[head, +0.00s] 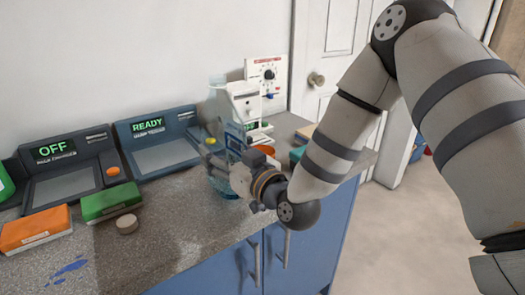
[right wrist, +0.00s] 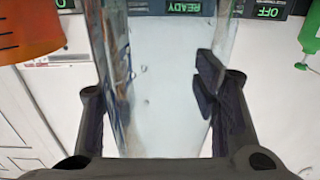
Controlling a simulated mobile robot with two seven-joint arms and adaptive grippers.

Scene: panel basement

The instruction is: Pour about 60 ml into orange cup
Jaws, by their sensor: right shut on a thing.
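My right gripper (head: 222,152) is shut on a tall clear container (head: 217,103). It is over the counter, near the front edge; the arm covers part of the container. A bluish lower part of it shows below the gripper. In the right wrist view the clear container (right wrist: 165,95) stands between the fingers, with a few droplets on its wall. The orange cup (head: 265,150) is just right of the gripper in the head view, mostly hidden behind my arm. It also shows at the upper left of the right wrist view (right wrist: 28,32). My left gripper is not in view.
Two dark devices, reading OFF (head: 72,165) and READY (head: 158,140), stand along the wall. An orange block (head: 36,230), a green block (head: 110,203) and a round grey piece (head: 127,225) lie on the counter (head: 170,258). A white panel with a dial (head: 267,75) is behind.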

